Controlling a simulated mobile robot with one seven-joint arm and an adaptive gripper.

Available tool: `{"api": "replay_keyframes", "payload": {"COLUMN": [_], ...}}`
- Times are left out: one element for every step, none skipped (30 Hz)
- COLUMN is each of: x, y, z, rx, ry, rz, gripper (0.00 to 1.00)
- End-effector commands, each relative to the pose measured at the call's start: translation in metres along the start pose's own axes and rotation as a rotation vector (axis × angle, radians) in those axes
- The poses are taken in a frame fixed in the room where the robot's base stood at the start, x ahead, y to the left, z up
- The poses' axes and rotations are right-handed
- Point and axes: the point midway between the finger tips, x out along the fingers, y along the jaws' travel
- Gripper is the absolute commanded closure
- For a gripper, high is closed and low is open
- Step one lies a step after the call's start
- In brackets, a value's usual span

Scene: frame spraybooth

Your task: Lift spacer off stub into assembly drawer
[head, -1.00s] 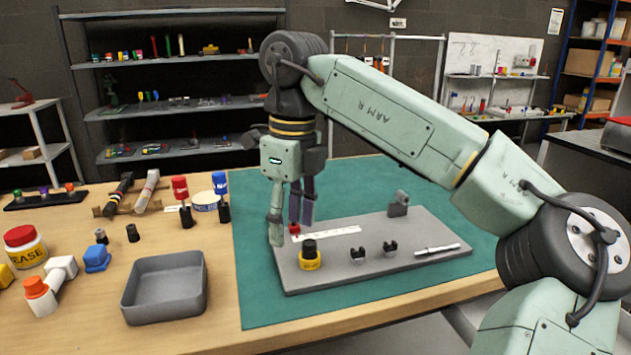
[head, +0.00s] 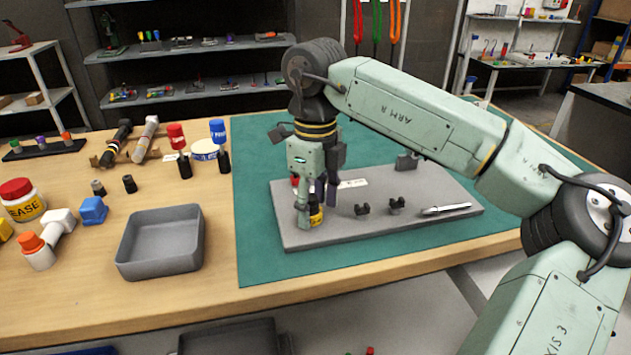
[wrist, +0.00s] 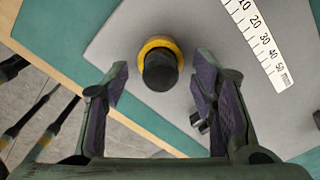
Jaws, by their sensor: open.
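A yellow ring-shaped spacer (wrist: 158,43) sits around a black upright stub (wrist: 160,72) on a grey plate (head: 405,222). In the head view the spacer (head: 316,216) is partly hidden behind my gripper's fingers. My gripper (head: 317,205) points down over the stub and is open and empty. In the wrist view the stub and spacer show between and beyond the two fingertips (wrist: 162,75), with a gap on each side. I cannot tell how far the fingertips are above the spacer. A grey open-topped box (head: 160,262), empty, stands on the wooden bench to the left.
Two black clips (head: 380,207) and a silver pen-like tool (head: 446,209) lie on the plate, right of my gripper. A white scale strip (wrist: 262,45) lies near the stub. Green mat separates box and plate.

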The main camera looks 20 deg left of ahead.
Motion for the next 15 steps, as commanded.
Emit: {"api": "replay_keyframes", "payload": {"x": [0.0034, 0.0050, 0.0065, 0.0074, 0.0079, 0.0084, 0.0085, 0.0085, 0.0085, 0.0084, 0.0084, 0.0083, 0.0083, 0.0082, 0.0082], "y": [0.0002, 0.0003, 0.0003, 0.0003, 0.0003, 0.0002, 0.0002, 0.0002, 0.0002, 0.0002, 0.0002, 0.0002, 0.0002, 0.0002, 0.0002], "z": [-0.0002, -0.0002, -0.0001, -0.0001, 0.0000, 0.0000, 0.0000, 0.0000, 0.0001, 0.0001, 0.0001, 0.0001, 0.0001, 0.0001, 0.0001], "rx": [0.000, -0.001, -0.001, -0.001, -0.001, -0.001, -0.001, -0.001, -0.001, -0.001, -0.001, -0.001, -0.001, -0.001, -0.001], "ry": [0.000, 0.000, 0.000, 0.000, 0.000, 0.000, 0.000, 0.000, 0.000, 0.000, 0.000, 0.000, 0.000, 0.000, 0.000], "rz": [0.001, 0.001, 0.001, 0.000, 0.000, 0.000, 0.000, 0.000, 0.000, 0.000, 0.000, 0.000, 0.000, 0.000, 0.000], "gripper": [0.48, 0.48, 0.48, 0.48, 0.48, 0.48, 0.48, 0.48, 0.48, 0.48, 0.48, 0.49, 0.51, 0.53, 0.55]}}
